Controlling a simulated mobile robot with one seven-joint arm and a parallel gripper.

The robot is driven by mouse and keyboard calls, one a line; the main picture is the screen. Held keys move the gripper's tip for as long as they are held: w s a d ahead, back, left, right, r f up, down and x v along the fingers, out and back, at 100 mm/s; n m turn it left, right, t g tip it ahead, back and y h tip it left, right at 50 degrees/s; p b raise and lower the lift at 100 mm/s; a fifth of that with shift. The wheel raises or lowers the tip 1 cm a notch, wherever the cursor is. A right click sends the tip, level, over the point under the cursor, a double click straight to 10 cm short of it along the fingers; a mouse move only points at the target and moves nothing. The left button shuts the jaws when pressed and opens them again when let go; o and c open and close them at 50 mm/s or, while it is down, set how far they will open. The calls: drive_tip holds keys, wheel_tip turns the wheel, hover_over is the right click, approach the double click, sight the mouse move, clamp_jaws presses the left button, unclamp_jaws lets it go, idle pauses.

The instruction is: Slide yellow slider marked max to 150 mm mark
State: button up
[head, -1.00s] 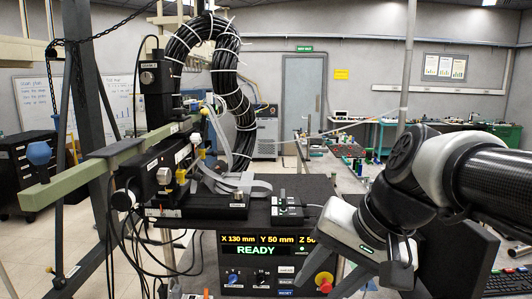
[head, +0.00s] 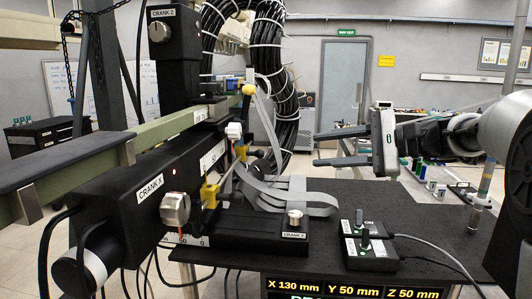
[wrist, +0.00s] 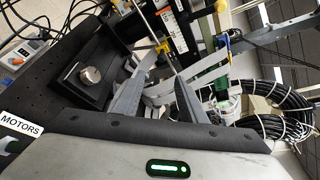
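Several yellow pieces show on the black stage rig in the head view. One yellow slider (head: 209,195) sits low on the rail beside the CRANK X knob. Another yellow piece (head: 240,152) is farther back along the same rail, near a white block. In the wrist view a yellow piece (wrist: 163,47) shows just beyond my fingertips. My gripper (head: 317,149) points left over the black table, right of the rig and clear of the sliders. Its two fingers are apart with nothing between them; the wrist view (wrist: 164,70) agrees.
The CRANK X knob (head: 175,208) and CRANK Y knob (head: 294,218) stick out of the rig. Grey ribbon cables (head: 290,192) and a black cable loop (head: 268,60) are behind the rail. A switch box (head: 364,240) with a cable sits on the table front.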

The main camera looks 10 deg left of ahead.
sight(260, 154)
drive_tip(key=x, duration=1.1)
drive_tip(key=p+x, duration=0.1)
drive_tip(key=x, duration=0.5)
drive_tip(key=shift+w+a+r, duration=0.1)
drive_tip(key=shift+a+r, duration=0.15)
clamp_jaws()
